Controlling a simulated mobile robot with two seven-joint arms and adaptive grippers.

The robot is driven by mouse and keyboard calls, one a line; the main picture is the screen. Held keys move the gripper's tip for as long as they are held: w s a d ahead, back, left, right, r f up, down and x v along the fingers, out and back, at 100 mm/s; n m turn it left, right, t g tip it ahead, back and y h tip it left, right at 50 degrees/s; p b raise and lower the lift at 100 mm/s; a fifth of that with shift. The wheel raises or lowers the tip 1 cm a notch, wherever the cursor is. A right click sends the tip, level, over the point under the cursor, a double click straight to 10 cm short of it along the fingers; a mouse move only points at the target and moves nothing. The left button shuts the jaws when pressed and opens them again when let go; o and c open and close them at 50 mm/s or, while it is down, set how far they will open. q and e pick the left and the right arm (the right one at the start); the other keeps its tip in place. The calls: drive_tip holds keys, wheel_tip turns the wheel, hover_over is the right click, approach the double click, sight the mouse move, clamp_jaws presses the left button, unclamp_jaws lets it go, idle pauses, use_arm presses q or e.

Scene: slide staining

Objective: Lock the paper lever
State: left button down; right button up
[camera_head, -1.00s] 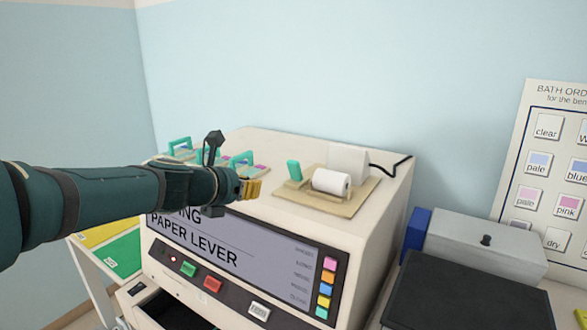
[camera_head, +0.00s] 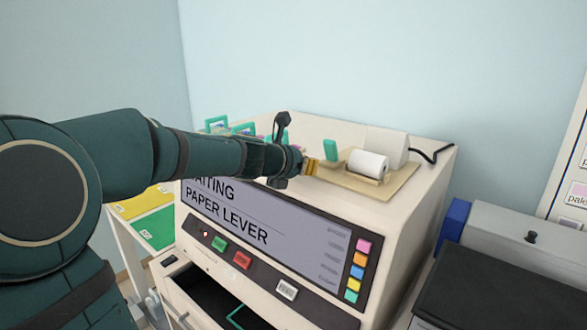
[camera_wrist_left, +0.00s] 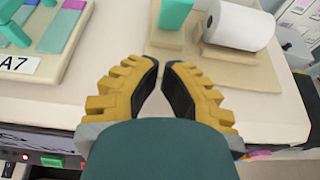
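The teal paper lever (camera_head: 330,150) stands upright on a beige plate (camera_head: 352,185) on top of the machine, just left of the white paper roll (camera_head: 369,165). In the left wrist view, the lever (camera_wrist_left: 174,14) stands beyond my fingertips, with its top cut off by the frame edge. My left gripper (camera_head: 311,167) is over the machine top, just left of the lever and apart from it. Its yellow fingers (camera_wrist_left: 161,66) hold nothing, with a narrow gap between their tips. The machine's screen (camera_head: 270,235) reads "PAPER LEVER" below a partly covered word. My right gripper is not in view.
Teal-handled racks (camera_head: 243,128) stand behind my left forearm. A white block (camera_head: 387,143) with a black cable is behind the roll. An open drawer (camera_head: 196,318) is below the front panel. A grey box (camera_head: 520,240) stands to the right.

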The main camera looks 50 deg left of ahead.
sight(326, 154)
use_arm(q)
drive_tip(key=shift+x, duration=1.05)
drive_tip(key=shift+w+a+r+p, duration=0.1)
drive_tip(key=shift+w+r+p, duration=0.2)
drive_tip(key=shift+w, duration=0.2)
drive_tip(key=shift+w+a+r+p, duration=0.1)
drive_tip(key=shift+w+r+p, duration=0.15)
drive_tip(key=shift+w, duration=0.3)
drive_tip(key=shift+w+r, duration=0.3)
drive_tip(key=shift+w, duration=0.4)
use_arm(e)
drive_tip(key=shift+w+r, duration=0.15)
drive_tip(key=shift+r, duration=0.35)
